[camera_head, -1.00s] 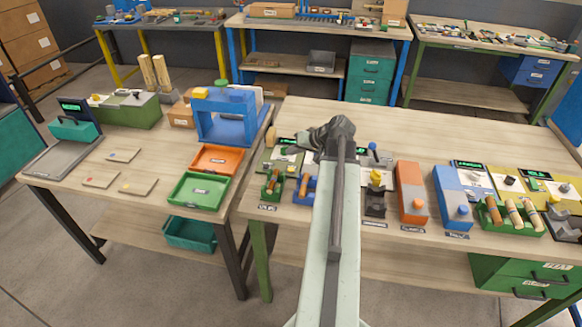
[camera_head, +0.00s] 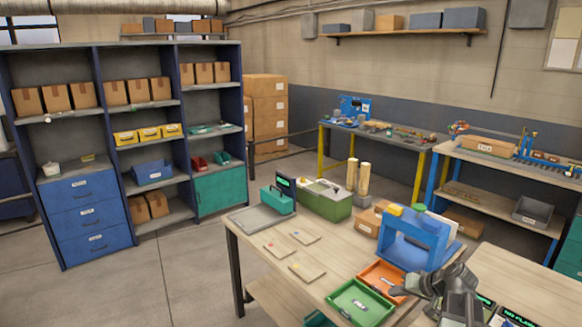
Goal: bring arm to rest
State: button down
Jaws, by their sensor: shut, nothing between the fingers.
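My grey arm shows at the lower right of the head view, cut off by the bottom edge. My gripper (camera_head: 398,291) is at its left end, beside the orange tray (camera_head: 367,278) and the green tray (camera_head: 374,316) in the picture. It is small here, but it looks shut and holds nothing.
A wooden table (camera_head: 262,250) carries a blue press frame (camera_head: 412,243), a green box (camera_head: 325,203), a teal scale (camera_head: 277,200) and several small plates. A shelf unit (camera_head: 125,140) stands at the left. Open floor (camera_head: 195,275) lies between them.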

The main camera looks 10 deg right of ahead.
jog(key=w+a+f+n+g, duration=0.1)
jog(key=a+f+n+g, duration=0.15)
jog(key=a, duration=1.35)
jog(key=s+a+f+n+g+h, duration=0.1)
jog(key=s+a+g, duration=0.1)
jog(key=a, duration=0.5)
jog(key=s+a+f+n+g, duration=0.2)
jog(key=s+a, duration=0.1)
jog(key=a, duration=0.4)
jog(key=s+d+f+m+g+h, duration=0.1)
jog(key=s+d+m+h, duration=0.1)
jog(key=s+d+h, duration=0.1)
jog(key=shift+s+d, duration=0.6)
jog(key=shift+s, duration=0.5)
